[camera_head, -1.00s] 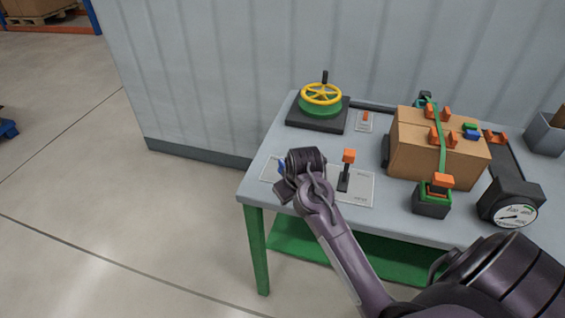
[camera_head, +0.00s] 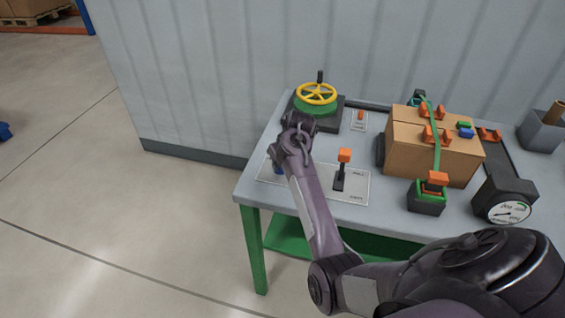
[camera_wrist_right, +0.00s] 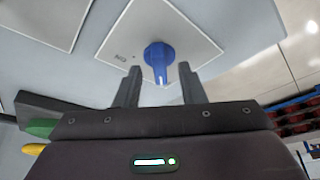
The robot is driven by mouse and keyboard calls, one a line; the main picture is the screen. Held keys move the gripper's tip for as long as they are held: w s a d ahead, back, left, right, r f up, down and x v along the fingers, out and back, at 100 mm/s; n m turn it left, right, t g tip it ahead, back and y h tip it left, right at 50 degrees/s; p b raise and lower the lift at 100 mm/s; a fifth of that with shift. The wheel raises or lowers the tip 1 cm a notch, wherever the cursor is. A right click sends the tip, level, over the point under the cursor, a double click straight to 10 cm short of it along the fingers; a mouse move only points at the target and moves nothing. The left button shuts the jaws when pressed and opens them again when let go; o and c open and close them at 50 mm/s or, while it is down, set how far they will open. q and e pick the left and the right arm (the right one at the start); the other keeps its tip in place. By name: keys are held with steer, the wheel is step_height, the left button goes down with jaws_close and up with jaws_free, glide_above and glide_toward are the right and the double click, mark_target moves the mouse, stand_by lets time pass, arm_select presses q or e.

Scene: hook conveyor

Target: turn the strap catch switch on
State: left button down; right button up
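The blue rotary switch (camera_wrist_right: 158,58) sits on a white plate (camera_wrist_right: 190,28) in the right wrist view. Its pointer is toward the bottom of that picture. A small "ON" mark is printed left of the knob. In the head view a bit of blue (camera_head: 278,171) shows beside my right gripper (camera_head: 290,152), whose fingers are hidden there. In the wrist view my right gripper (camera_wrist_right: 158,85) is open and empty, its fingertips on either side of the knob's lower end. I cannot tell whether they touch it. My left gripper is not in view.
An orange-topped lever (camera_head: 342,168) stands right of the switch. A yellow handwheel (camera_head: 316,93) is behind it. A strapped cardboard box (camera_head: 400,160), a green-rimmed block (camera_head: 427,198) and a gauge (camera_head: 503,208) stand right on the table (camera_head: 385,212).

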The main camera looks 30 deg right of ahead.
steer(key=shift+x, duration=0.9)
jaws_close()
